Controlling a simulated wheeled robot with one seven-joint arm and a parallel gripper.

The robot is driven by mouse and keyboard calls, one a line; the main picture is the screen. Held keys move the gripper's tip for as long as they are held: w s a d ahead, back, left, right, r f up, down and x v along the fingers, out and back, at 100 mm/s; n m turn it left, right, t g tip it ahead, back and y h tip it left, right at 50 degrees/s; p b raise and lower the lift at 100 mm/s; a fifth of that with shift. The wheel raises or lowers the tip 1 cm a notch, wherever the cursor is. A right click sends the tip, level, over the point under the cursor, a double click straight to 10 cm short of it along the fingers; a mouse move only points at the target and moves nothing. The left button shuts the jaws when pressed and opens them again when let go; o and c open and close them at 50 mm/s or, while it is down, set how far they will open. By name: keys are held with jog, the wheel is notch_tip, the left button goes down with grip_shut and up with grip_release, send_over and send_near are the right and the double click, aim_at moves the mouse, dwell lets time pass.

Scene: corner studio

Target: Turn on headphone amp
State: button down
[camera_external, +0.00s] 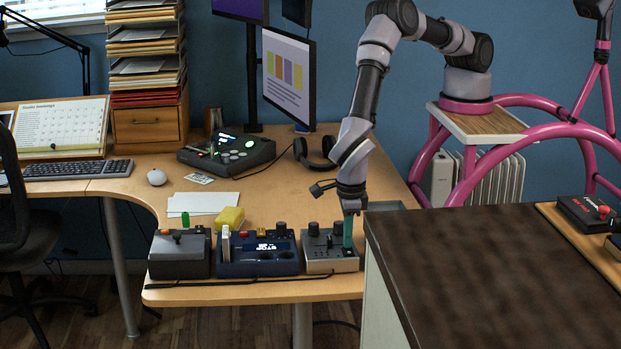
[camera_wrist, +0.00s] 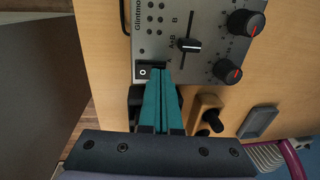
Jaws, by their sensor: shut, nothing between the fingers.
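The grey box (camera_external: 330,250) with black knobs, which looks like the headphone amp, stands at the right end of the desk's front row. In the wrist view its grey panel (camera_wrist: 205,25) shows red-marked knobs, a slider marked A, A+B and B, and a small black rocker switch (camera_wrist: 143,72) at its edge with a white ring mark. My gripper (camera_external: 348,218) is over the box's right side. In the wrist view my gripper's teal fingers (camera_wrist: 159,72) are shut and empty, their tips at the switch, covering part of it. I cannot tell whether they touch it.
A navy unit with a screen (camera_external: 257,265) and a dark grey unit (camera_external: 180,262) stand left of the box. A yellow block (camera_external: 230,218) lies behind them. A dark-topped counter (camera_external: 490,270) stands close on the right. Black headphones (camera_external: 318,157) lie farther back.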

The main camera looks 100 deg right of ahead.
jog(key=shift+d+f, duration=0.2)
jog(key=shift+f, duration=0.1)
jog(key=shift+a, duration=0.1)
jog(key=shift+a+r, duration=0.2)
jog(key=shift+a, duration=0.55)
jog(key=shift+r, duration=0.1)
notch_tip(320, 180, up, 14)
jog(key=a, duration=0.1)
jog(key=shift+a, duration=0.35)
